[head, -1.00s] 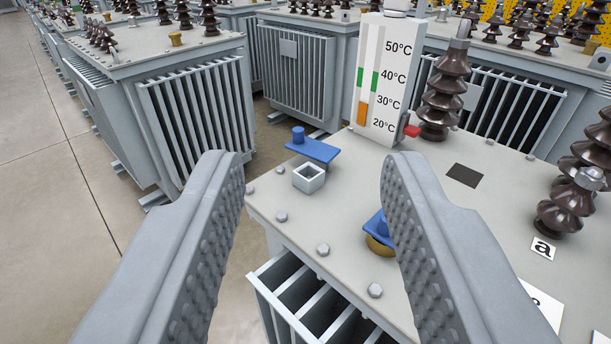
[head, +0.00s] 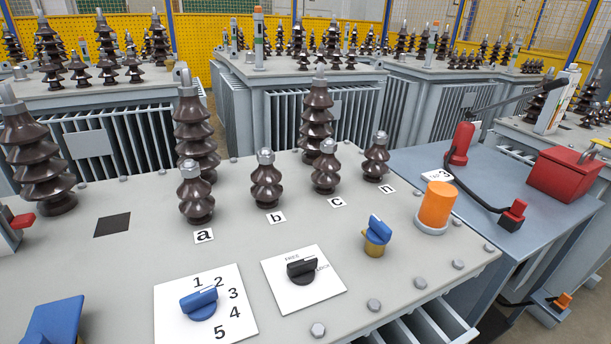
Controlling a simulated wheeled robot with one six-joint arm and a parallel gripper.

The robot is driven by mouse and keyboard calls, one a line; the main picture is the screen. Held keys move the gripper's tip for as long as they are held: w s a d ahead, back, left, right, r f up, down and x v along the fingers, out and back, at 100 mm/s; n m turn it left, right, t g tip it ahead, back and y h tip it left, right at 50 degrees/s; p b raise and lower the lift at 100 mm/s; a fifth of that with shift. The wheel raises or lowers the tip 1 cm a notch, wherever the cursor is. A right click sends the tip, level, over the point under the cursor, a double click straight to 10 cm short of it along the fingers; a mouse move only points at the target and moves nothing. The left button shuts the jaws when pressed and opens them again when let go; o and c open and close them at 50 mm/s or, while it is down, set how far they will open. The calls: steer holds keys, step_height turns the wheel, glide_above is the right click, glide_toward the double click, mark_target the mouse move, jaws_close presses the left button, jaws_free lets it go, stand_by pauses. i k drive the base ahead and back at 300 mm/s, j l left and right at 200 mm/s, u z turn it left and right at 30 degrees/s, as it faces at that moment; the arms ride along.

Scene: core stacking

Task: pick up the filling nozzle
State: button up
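I cannot tell for sure which thing is the filling nozzle. An orange cylinder (head: 438,206) stands upright in a pale collar on the near transformer's top (head: 120,265), close to its right edge. To its left is a blue-handled brass valve (head: 376,236). On the blue-grey surface to the right, a red upright part (head: 462,144) has a thin black rod rising to the right. A black cable runs from it to a small red-and-black part (head: 512,215). My gripper is out of view.
Several dark ribbed bushings (head: 195,135) rise from the near top. A numbered dial (head: 200,303) and a black knob (head: 302,268) are in front. A red box (head: 566,174) lies at right. More transformers and a yellow fence (head: 200,40) stand behind.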

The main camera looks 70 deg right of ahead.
mark_target(518, 206)
steer(key=z, duration=3.05)
steer(key=i+l+u, duration=0.2)
steer(key=l, duration=0.2)
steer(key=l+u, duration=0.2)
steer(key=l, duration=0.15)
